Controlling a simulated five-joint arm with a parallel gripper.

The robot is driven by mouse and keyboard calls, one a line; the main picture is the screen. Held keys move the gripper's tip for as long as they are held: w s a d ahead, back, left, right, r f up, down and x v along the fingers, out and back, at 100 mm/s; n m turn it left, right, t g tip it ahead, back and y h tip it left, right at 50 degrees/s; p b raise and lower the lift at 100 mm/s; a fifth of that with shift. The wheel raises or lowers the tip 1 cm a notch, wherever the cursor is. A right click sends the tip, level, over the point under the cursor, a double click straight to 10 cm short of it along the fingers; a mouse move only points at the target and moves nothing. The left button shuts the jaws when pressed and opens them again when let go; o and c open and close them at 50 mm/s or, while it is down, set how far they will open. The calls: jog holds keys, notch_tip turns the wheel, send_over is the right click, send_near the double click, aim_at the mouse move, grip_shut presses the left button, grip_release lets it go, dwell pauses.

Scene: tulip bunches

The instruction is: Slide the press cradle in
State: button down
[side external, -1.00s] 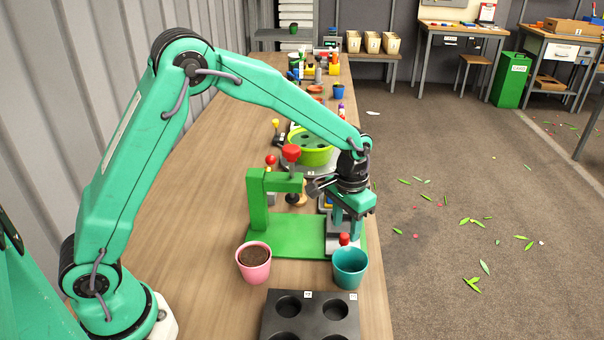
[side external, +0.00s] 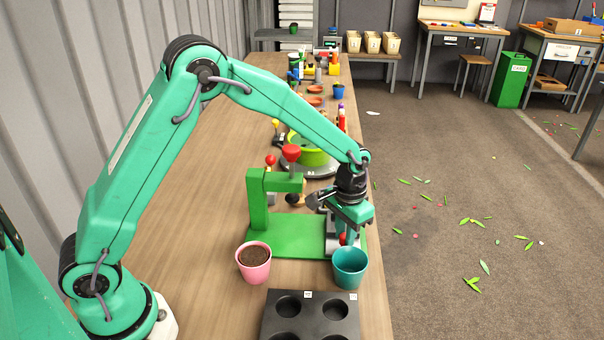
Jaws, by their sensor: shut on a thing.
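The green press (side external: 258,205) stands on the bench with a flat green base (side external: 290,238) and a red-knobbed lever (side external: 291,153) on top. The grey press cradle (side external: 330,225) sits at the right end of the base, out to the right of the press arm and mostly hidden by my gripper. My gripper (side external: 345,236) points down over the cradle and is shut on its red knob (side external: 342,239), which shows only in part between the fingers.
A teal pot (side external: 350,268) stands close in front of my gripper. A pink pot of soil (side external: 254,263) stands in front of the base at left. A dark tray with round holes (side external: 311,318) lies nearer. A lime-green bowl (side external: 313,157) stands behind the press.

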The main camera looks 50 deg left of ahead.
aim_at(326, 247)
jog(key=shift+s+a, duration=1.5)
jog(key=shift+a, duration=0.05)
jog(key=c, duration=1.3)
grip_release()
jog(key=shift+o, duration=0.2)
jog(key=shift+r, duration=0.1)
notch_tip(326, 247, up, 8)
